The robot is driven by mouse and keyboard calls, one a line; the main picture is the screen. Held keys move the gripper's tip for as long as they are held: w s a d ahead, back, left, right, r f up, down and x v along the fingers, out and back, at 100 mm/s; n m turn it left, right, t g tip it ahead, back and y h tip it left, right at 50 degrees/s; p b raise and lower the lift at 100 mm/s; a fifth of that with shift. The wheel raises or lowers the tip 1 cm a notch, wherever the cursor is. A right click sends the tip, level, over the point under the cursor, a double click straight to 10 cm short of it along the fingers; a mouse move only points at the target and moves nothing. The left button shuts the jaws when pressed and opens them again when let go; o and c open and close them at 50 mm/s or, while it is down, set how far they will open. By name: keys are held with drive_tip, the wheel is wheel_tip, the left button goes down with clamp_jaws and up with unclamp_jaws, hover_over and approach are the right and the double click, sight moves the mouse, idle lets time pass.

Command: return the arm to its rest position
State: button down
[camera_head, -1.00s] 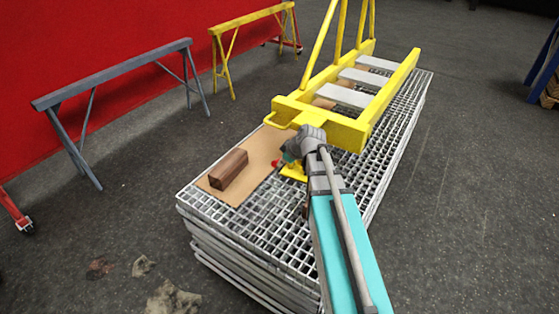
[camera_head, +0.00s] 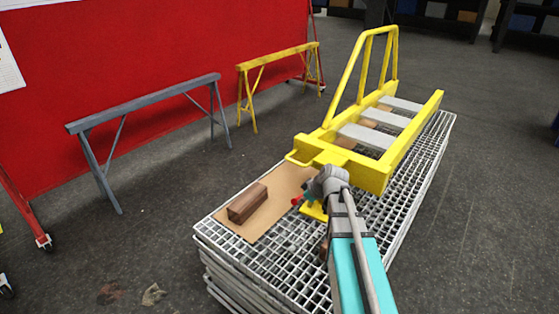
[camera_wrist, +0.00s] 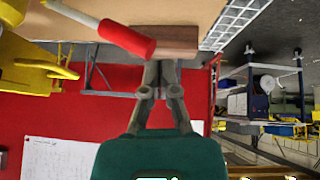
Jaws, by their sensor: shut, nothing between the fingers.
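My arm reaches over the grating stack in the head view, its wrist beside the near end of the yellow boom frame (camera_head: 360,172). My gripper (camera_wrist: 159,66) shows in the wrist view with its fingers together and nothing between them. In the head view it is mostly hidden by the wrist. A brown block (camera_head: 247,203) lies on a tan board (camera_head: 268,219) left of the wrist. In the wrist view the block (camera_wrist: 178,40) appears just beyond the fingertips; I cannot tell the gap. A red-handled tool (camera_wrist: 128,40) lies close to the fingers.
The grating stack (camera_head: 270,262) carries the board and frame. A small yellow part (camera_head: 313,211) sits by the wrist. A grey trestle (camera_head: 145,103) and a yellow trestle (camera_head: 278,69) stand before a red panel (camera_head: 130,55). The floor to the right is clear.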

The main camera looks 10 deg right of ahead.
drive_tip(key=s+a+f+m+g+h, duration=0.25)
drive_tip(key=s+m, duration=0.25)
drive_tip(key=s, duration=0.3)
drive_tip(key=s+a+f+m+g+h, duration=0.1)
drive_tip(key=s+a+m+g+h, duration=0.2)
drive_tip(key=s, duration=0.5)
wheel_tip(320, 180, up, 14)
drive_tip(key=m+y+p, duration=0.1)
drive_tip(key=p, duration=1.3)
drive_tip(key=shift+s+a, duration=0.2)
drive_tip(key=shift+a, duration=0.05)
drive_tip(key=shift+y, duration=0.25)
